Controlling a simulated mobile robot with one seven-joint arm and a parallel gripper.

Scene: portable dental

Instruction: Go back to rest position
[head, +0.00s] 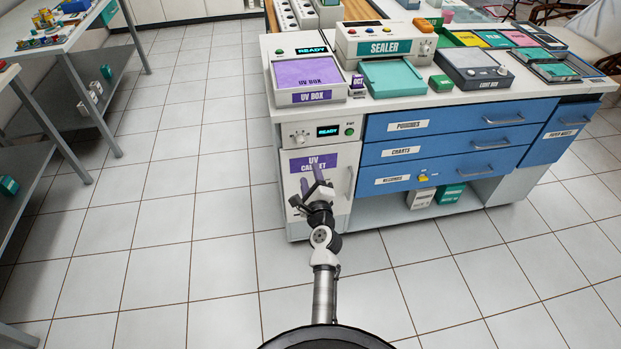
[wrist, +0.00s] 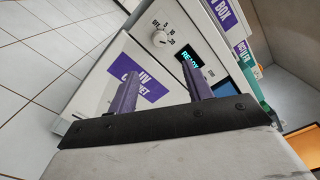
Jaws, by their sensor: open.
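My gripper (head: 316,188) is in front of the UV cabinet (head: 313,207), a white unit with a purple label below the counter. In the wrist view my gripper (wrist: 160,88) has its two purple fingers spread apart with nothing between them. The UV cabinet's front (wrist: 143,50) shows tilted behind the fingers, with a dial and a green READY display. The cabinet door appears closed. I cannot tell how far the fingertips are from it.
Blue drawers (head: 440,147) stand right of the cabinet. The counter above carries a UV box (head: 307,72), a sealer (head: 385,48) and a light box (head: 473,70). A metal table (head: 70,40) is at left. The tiled floor (head: 150,240) between is clear.

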